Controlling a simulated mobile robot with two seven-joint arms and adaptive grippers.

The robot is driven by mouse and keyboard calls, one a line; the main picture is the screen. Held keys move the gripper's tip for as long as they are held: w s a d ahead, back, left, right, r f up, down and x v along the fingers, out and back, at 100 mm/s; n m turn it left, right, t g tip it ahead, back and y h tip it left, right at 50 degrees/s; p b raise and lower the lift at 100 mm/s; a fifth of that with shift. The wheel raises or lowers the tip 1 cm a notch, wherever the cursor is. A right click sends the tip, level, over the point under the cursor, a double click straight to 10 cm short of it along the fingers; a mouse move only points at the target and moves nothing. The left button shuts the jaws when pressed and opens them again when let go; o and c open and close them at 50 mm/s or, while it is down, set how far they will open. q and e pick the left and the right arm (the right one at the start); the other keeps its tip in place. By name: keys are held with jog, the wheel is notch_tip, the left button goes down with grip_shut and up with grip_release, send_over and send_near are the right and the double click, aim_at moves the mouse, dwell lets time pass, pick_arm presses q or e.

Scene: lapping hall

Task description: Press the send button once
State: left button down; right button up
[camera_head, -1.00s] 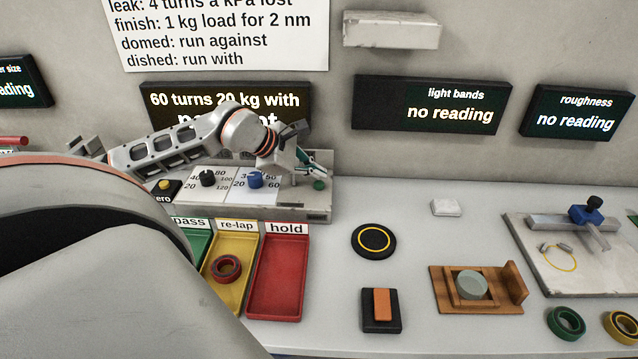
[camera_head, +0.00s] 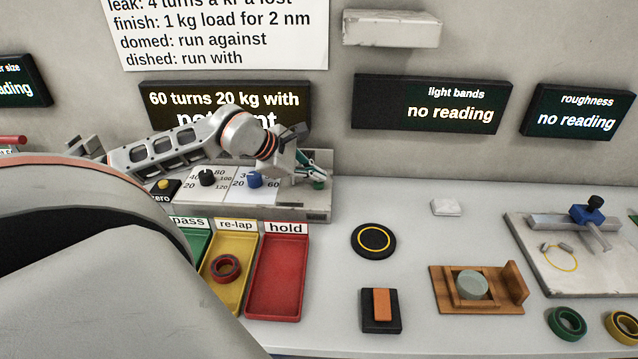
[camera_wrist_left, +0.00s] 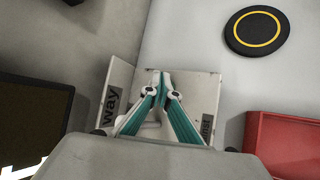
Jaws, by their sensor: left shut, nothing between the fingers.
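The send button, a small green round button (camera_head: 319,186), is at the right end of the grey control panel (camera_head: 290,212). Only a part of it shows in the head view. My left gripper (camera_head: 317,177) is shut and empty, with its tips down at the button; I cannot tell whether they touch it or press it in. In the left wrist view the teal fingers (camera_wrist_left: 164,80) come together over the panel, between the "way" and "against" lettering, and the button is hidden behind them. My right gripper is not in view.
In front stand green, yellow and red trays, the red one (camera_head: 277,315) labelled "hold". A black disc with a yellow ring (camera_head: 373,257) lies to the right.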

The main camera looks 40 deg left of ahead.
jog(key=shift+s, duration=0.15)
pick_arm(q)
jog(key=shift+f, duration=0.1)
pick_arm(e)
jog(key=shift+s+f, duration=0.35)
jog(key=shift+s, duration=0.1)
